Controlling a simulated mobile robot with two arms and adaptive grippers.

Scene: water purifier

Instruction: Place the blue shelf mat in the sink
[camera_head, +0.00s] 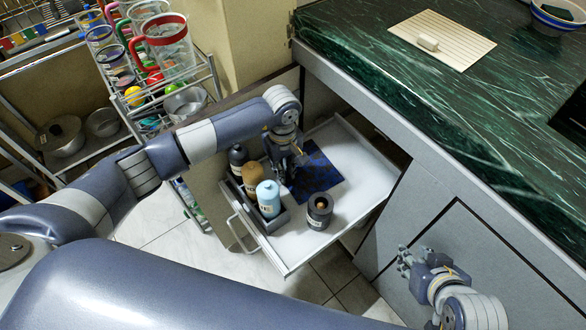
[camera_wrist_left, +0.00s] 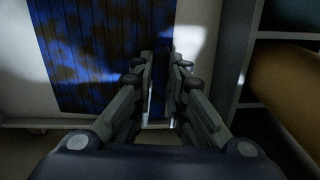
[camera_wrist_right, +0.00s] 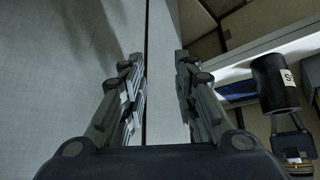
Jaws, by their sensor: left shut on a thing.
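The blue shelf mat (camera_head: 317,175), dark blue with brownish blotches, lies in the pulled-out white drawer. It also shows in the left wrist view (camera_wrist_left: 90,50), with its right edge by the fingers. My left gripper (camera_head: 290,165) reaches down at the mat's left edge. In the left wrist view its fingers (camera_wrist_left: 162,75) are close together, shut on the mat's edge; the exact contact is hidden. My right gripper (camera_head: 407,262) is empty with its fingers apart, in front of the cabinet doors; it also shows in the right wrist view (camera_wrist_right: 157,75). I cannot make out a sink.
The drawer (camera_head: 345,135) holds a grey caddy (camera_head: 270,222) with several bottles, and a black cylinder (camera_head: 319,212) beside it. The green marble counter (camera_head: 480,110) above carries a cream board (camera_head: 445,35) and a bowl (camera_head: 560,12). A wire rack (camera_head: 205,75) stands left.

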